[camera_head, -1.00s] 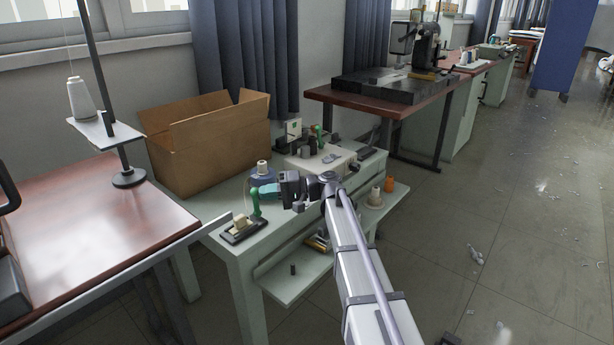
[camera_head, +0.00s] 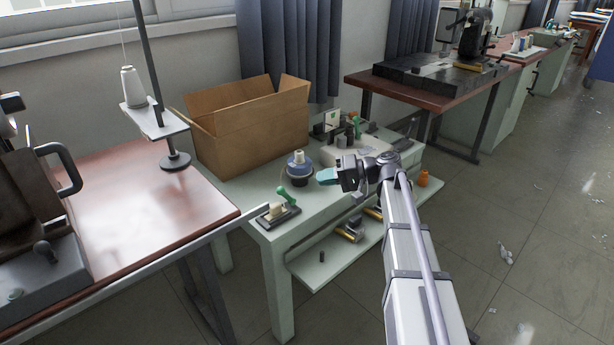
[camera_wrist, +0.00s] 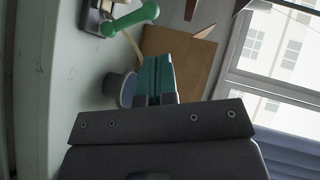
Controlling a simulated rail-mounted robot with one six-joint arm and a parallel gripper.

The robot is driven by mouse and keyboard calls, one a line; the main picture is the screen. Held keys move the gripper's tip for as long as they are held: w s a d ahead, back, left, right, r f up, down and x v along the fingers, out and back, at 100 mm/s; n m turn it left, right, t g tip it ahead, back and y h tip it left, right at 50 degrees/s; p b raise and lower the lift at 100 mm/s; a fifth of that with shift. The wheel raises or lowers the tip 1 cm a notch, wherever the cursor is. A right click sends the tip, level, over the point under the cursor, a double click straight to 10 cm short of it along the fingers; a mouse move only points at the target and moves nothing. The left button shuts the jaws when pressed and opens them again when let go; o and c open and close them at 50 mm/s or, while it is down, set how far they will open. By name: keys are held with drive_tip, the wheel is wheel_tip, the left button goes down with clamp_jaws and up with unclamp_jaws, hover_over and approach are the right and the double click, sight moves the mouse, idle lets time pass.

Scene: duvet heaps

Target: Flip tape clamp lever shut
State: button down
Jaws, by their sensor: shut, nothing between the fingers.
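The tape clamp (camera_head: 277,213) sits near the front left corner of the pale green table (camera_head: 240,205). It has a dark base, a pale block and a green lever (camera_head: 289,195). The lever is tilted and a gap separates it from my gripper. My gripper (camera_head: 320,178) is shut and empty, its teal fingertips pointing left above the table, to the right of the lever. In the wrist view the teal fingers (camera_wrist: 155,78) are together, and the green lever (camera_wrist: 132,20) shows at the top, with part of the clamp base (camera_wrist: 93,18) cut off by the frame edge.
A spool on a dark blue base (camera_head: 299,168) stands close behind my gripper. An open cardboard box (camera_head: 245,125) stands at the back left. More small items and a pale machine (camera_head: 350,150) lie to the right. A lower shelf (camera_head: 330,262) juts out in front.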

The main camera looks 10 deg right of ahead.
drive_tip(key=r+p+v, duration=0.2)
drive_tip(key=p+v, duration=0.3)
drive_tip(key=v, duration=1)
drive_tip(key=shift+s+a, duration=0.25)
drive_tip(key=shift+s, duration=0.15)
